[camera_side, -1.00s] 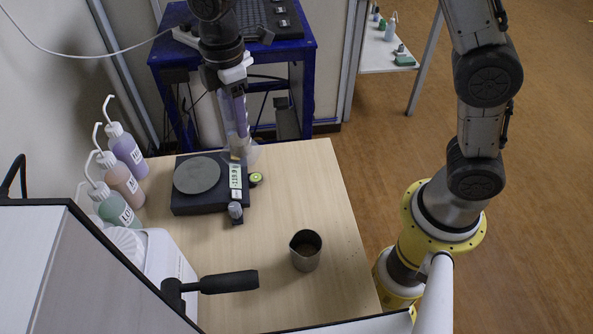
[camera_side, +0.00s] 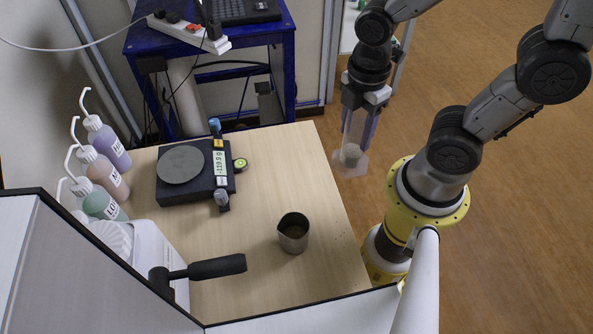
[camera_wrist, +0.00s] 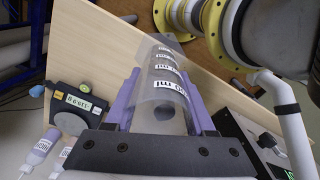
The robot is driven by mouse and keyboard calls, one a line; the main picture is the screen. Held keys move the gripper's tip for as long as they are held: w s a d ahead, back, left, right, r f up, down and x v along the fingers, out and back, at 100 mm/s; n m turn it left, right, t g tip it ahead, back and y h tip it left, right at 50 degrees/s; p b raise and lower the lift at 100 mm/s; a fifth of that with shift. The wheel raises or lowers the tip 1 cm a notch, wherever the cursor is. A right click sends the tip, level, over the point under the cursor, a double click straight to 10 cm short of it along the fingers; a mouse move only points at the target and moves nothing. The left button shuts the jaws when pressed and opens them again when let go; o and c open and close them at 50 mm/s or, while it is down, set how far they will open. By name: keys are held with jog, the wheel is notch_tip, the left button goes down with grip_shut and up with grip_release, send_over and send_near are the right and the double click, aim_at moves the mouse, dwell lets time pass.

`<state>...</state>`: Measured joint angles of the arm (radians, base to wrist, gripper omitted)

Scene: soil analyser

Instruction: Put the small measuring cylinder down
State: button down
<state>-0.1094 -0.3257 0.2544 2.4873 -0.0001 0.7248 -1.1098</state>
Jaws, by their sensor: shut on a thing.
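The small measuring cylinder (camera_side: 350,158) is clear, with white labels reading "ml" along its side in the wrist view (camera_wrist: 165,62). My gripper (camera_side: 361,128) is shut on it, with one purple finger on each side in the wrist view (camera_wrist: 162,85). The cylinder hangs roughly upright below my gripper, with greyish matter visible low inside it. In the side view it appears just beyond the right edge of the wooden table (camera_side: 265,190), against the floor. Its height above the tabletop is hard to tell.
A black scale (camera_side: 196,194) with a round plate stands at the table's back left. A metal beaker (camera_side: 293,236) stands near the front right. Wash bottles (camera_side: 107,142) line the left side. A black handle (camera_side: 215,268) juts in at the front.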

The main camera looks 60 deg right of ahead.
jog(key=shift+s+d+r, duration=0.1)
jog(key=shift+s+d, duration=0.15)
jog(key=shift+s, duration=0.1)
jog(key=shift+w+d+r, duration=0.1)
jog(key=shift+w, duration=0.05)
jog(key=shift+w+m, duration=0.3)
jog(key=shift+w, duration=0.05)
jog(key=w+f, duration=1.3)
jog(key=shift+a, duration=0.45)
jog(key=shift+c, duration=1.2)
grip_release()
jog(key=shift+f, duration=0.1)
